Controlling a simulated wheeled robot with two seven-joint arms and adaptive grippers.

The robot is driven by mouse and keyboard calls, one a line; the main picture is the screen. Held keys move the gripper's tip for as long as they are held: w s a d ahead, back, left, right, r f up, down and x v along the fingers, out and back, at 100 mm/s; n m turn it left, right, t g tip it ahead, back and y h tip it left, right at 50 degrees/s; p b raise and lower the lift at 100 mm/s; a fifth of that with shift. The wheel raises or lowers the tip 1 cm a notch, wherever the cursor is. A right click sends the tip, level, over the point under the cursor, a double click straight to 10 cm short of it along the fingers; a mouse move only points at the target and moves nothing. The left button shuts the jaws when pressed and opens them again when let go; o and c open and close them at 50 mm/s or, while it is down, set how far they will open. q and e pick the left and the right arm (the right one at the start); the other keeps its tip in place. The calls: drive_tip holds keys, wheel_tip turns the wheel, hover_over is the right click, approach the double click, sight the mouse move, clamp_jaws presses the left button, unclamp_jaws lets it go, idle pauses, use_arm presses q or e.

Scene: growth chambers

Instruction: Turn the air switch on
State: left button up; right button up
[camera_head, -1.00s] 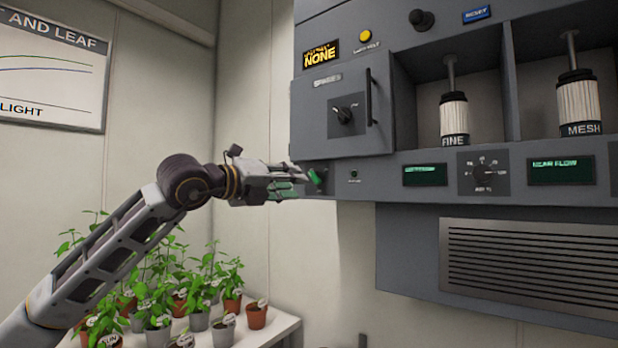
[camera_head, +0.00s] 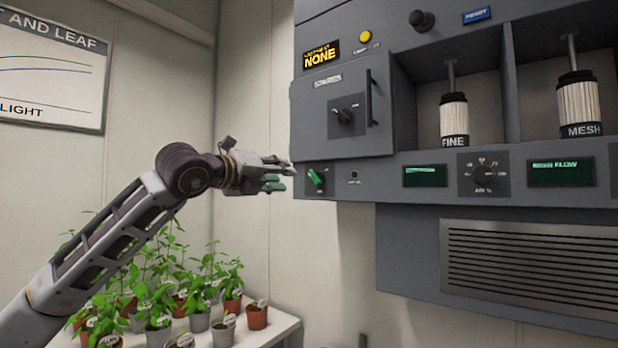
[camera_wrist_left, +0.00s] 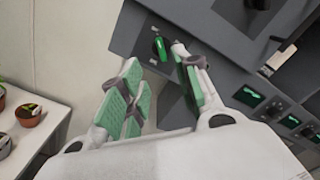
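The air switch is a green rotary knob (camera_head: 315,179) on a dark plate at the lower left corner of the grey machine. It is tilted, with its upper end to the left. My left gripper (camera_head: 284,176) is just left of the knob, apart from it. In the left wrist view the green knob (camera_wrist_left: 160,47) shows beyond the fingertips, and my left gripper (camera_wrist_left: 160,72) has its green-padded fingers spread with nothing between them. My right gripper is in neither view.
The grey machine (camera_head: 420,235) fills the right side, with a handled door (camera_head: 350,85), FINE (camera_head: 454,118) and MESH (camera_head: 578,103) cartridges, another dial (camera_head: 484,173) and a display reading HIGH FLOW (camera_head: 560,172). Potted plants stand on a white table (camera_head: 282,322) at lower left.

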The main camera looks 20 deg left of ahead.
sight(311, 177)
use_arm(q)
drive_tip(key=p+x, duration=0.1)
drive_tip(key=x, duration=0.9)
drive_tip(key=shift+w+d+p, duration=0.15)
drive_tip(key=shift+w+p, duration=0.1)
drive_tip(key=shift+p, duration=0.15)
drive_tip(key=shift+w+d, duration=0.15)
drive_tip(key=shift+w, duration=0.5)
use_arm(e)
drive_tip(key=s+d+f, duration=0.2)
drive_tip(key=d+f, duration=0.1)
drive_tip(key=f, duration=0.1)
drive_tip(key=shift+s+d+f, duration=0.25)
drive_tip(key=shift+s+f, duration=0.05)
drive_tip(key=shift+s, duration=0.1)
use_arm(q)
drive_tip(key=shift+f, duration=0.1)
drive_tip(key=shift+c, duration=0.2)
clamp_jaws()
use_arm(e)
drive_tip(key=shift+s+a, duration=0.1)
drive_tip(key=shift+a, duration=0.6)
